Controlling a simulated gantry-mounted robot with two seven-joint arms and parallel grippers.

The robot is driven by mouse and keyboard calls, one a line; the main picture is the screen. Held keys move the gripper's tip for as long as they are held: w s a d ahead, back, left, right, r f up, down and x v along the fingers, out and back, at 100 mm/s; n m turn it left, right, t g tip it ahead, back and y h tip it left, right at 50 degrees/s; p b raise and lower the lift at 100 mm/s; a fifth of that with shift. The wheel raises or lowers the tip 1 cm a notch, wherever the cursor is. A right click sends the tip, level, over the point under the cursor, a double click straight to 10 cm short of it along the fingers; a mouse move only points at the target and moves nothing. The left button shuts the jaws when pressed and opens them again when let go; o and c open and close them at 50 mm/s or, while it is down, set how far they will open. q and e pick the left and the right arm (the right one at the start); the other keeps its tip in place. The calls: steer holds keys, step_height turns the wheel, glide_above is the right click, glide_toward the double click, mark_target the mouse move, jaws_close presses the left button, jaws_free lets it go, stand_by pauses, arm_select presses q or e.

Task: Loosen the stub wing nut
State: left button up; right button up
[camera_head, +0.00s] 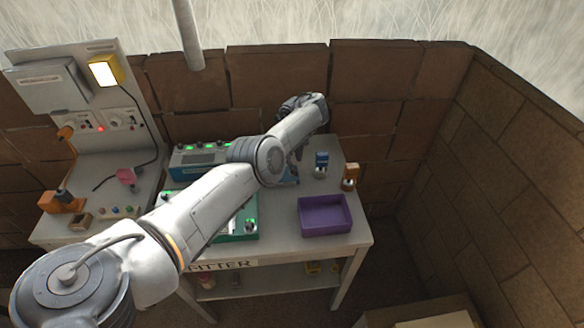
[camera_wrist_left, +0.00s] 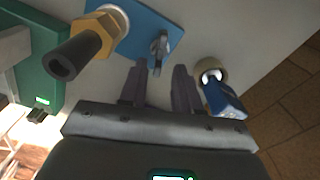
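A small grey wing-shaped piece (camera_wrist_left: 158,50), which looks like the wing nut, stands on a blue plate (camera_wrist_left: 142,30) in the left wrist view. My left gripper (camera_wrist_left: 160,70) is open, its two dark fingers apart and empty. The wing piece lies just beyond the fingertips, in line with the gap between them; I cannot tell whether they touch. On the same plate is a brass hex piece (camera_wrist_left: 100,32) with a black hollow tube. In the head view my left arm hides most of the plate and the gripper. My right gripper is not in view.
A blue-topped piece (camera_wrist_left: 224,98) on a round tan base sits close beside the right finger. A wall panel stands left.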

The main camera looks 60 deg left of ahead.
mark_target(293, 166)
arm_select(q)
steer(key=shift+f+b, duration=1.85)
steer(key=shift+f, duration=0.15)
steer(key=shift+c, duration=0.5)
steer(key=c, duration=0.5)
